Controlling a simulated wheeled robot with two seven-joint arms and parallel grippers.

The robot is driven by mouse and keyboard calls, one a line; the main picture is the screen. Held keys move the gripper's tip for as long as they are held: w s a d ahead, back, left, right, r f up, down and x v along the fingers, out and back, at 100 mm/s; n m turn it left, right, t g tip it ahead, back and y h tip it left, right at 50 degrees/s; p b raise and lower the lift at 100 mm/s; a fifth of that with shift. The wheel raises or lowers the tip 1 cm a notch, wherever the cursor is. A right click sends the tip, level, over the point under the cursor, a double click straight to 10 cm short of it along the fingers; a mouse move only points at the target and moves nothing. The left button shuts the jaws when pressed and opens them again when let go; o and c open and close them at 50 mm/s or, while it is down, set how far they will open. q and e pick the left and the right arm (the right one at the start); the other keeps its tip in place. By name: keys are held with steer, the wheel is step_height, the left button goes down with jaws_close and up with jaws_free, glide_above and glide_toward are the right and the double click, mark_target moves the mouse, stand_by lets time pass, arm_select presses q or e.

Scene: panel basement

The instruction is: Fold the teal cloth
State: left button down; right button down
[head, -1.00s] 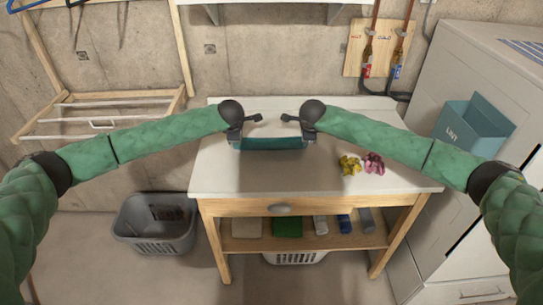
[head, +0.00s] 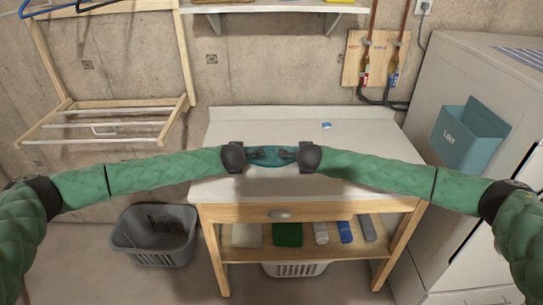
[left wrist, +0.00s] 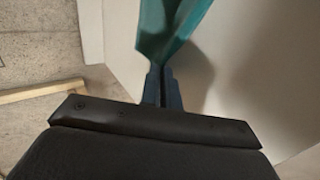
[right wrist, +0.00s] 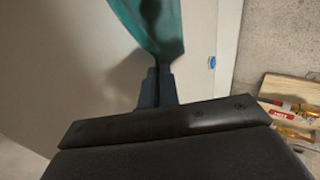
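The teal cloth (head: 271,164) is bunched in the small gap between my two grippers, over the middle of the worktable (head: 285,120). My left gripper (head: 256,154) pinches one end of it, and the cloth (left wrist: 165,28) rises from the shut fingers (left wrist: 162,85) in the left wrist view. My right gripper (head: 287,154) pinches the other end, and the cloth (right wrist: 150,25) also shows above the fingers (right wrist: 157,86) in the right wrist view. The cloth looks held above the tabletop. My grippers and forearms hide part of it.
A small blue item (head: 326,125) lies behind the grippers on the pale top. A grey basket (head: 154,236) stands on the floor at left. A lint box (head: 470,135) is on the machine at right. My right forearm covers the table's right part.

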arm_select(q)
steer(key=shift+s+f, duration=0.2)
steer(key=shift+s, duration=0.1)
arm_select(e)
steer(key=shift+s+d+f, duration=0.1)
steer(key=shift+s+f, duration=0.05)
steer(key=shift+s, duration=0.1)
arm_select(q)
steer(key=shift+s+a+f+t+b, duration=0.15)
steer(key=shift+a+f+t+b, duration=0.1)
steer(key=shift+t+b, duration=0.05)
arm_select(e)
steer(key=shift+s+d+f+t, duration=0.2)
steer(key=shift+d+f+t, duration=0.1)
arm_select(q)
steer(key=c, duration=1.3)
jaws_free()
arm_select(e)
steer(key=c, duration=1.3)
jaws_free()
arm_select(q)
steer(key=shift+s+r, duration=0.1)
arm_select(e)
steer(key=shift+s+r, duration=0.1)
